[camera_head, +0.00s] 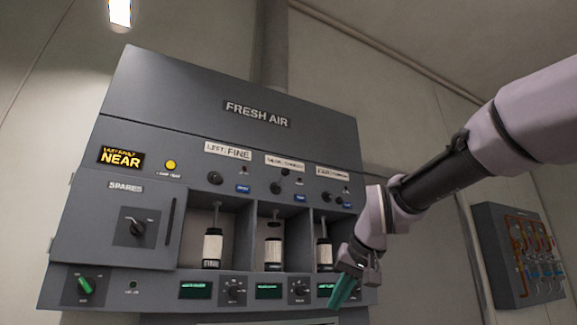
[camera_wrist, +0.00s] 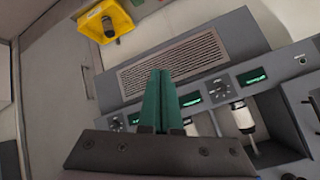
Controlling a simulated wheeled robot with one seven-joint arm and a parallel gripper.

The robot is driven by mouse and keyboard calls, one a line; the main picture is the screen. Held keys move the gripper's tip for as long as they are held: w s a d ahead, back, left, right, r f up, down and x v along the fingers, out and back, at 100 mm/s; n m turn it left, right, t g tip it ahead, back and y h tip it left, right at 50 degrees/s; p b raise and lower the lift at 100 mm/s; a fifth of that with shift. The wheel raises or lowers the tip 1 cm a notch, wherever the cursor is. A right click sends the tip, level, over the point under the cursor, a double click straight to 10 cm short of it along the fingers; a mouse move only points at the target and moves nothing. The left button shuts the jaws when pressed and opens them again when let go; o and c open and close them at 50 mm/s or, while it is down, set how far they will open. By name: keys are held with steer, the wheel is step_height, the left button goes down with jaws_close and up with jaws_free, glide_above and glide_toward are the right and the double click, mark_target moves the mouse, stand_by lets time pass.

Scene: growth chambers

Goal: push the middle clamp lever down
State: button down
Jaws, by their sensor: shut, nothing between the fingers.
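The grey FRESH AIR cabinet (camera_head: 290,150) has three open bays with a pale canister in each. The middle canister (camera_head: 273,254) stands upright under a thin rod. Above the middle bay is a small dark lever-like part (camera_head: 276,187); I cannot tell for sure that it is the clamp lever, or its exact position. Similar dark parts sit above the left bay (camera_head: 215,178) and right bay (camera_head: 327,198). My gripper (camera_head: 342,291) is shut and empty, its green fingers pointing down in front of the cabinet's lower right. The fingers also show together in the wrist view (camera_wrist: 160,95).
A SPARES door (camera_head: 120,225) is at the cabinet's left. Green displays and knobs line the strip below the bays. A panel with coloured pipes (camera_head: 520,255) hangs at the far right. In the wrist view, a vent grille (camera_wrist: 174,62) and a yellow box (camera_wrist: 103,18) lie beyond my fingers.

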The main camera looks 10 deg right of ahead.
steer(key=w+r+n+t, duration=0.1)
steer(key=w+r+t, duration=0.2)
steer(key=r, duration=1.2)
steer(key=w+a+r+n+t+y, duration=0.1)
steer(key=w+r+t, duration=0.2)
steer(key=w+r, duration=0.5)
steer(key=w+a+r+n+t, duration=0.1)
steer(key=w+r+t, duration=0.3)
steer(key=r, duration=1.7)
steer(key=shift+w+a+r, duration=0.2)
steer(key=shift+w+r, duration=0.2)
steer(key=shift+w, duration=0.5)
steer(key=shift+w, duration=0.1)
steer(key=r, duration=0.1)
glide_above(283, 176)
steer(key=s+d, duration=0.2)
steer(key=s, duration=0.1)
steer(key=f, duration=0.3)
steer(key=shift+a+f, duration=0.25)
